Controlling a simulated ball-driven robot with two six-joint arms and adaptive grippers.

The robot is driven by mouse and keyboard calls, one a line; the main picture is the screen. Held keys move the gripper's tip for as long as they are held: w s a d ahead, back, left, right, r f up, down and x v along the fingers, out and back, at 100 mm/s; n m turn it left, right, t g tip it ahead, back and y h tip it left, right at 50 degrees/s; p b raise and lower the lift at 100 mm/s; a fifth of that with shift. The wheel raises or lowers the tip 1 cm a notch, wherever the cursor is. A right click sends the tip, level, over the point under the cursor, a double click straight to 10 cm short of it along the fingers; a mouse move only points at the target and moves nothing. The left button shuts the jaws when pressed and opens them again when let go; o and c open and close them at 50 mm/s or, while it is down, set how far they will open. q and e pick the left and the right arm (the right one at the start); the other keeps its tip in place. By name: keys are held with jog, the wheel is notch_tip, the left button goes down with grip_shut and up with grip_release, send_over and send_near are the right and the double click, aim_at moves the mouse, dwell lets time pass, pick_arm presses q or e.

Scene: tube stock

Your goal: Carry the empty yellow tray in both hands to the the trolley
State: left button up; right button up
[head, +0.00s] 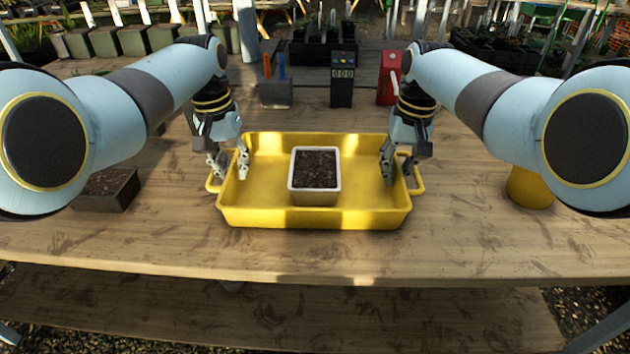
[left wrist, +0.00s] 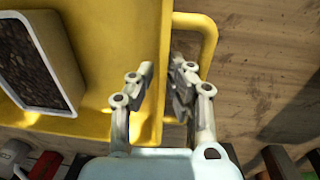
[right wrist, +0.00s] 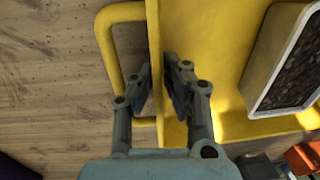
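The yellow tray (head: 260,215) lies on the wooden table in front of me. It is not empty: a white square pot (head: 314,197) filled with dark soil stands in its middle. My left gripper (head: 231,167) is at the tray's left end, its fingers apart on either side of the end wall by the handle (left wrist: 209,45). My right gripper (head: 397,168) is at the right end, fingers likewise either side of the wall near the other handle (right wrist: 107,40). Both point down; I cannot tell whether the fingers touch the wall. No trolley can be made out.
A dark soil-filled planter (head: 107,190) stands left on the table, and a yellow pot (head: 530,188) right, partly behind my arm. Behind the tray are a grey tool holder (head: 275,95), a black device with a display (head: 342,88) and a red box (head: 389,78). The table front is clear.

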pick_arm(q)
grip_shut()
pick_arm(e)
grip_shut()
pick_arm(q)
jog(key=shift+r, duration=0.15)
pick_arm(e)
jog(key=shift+r, duration=0.15)
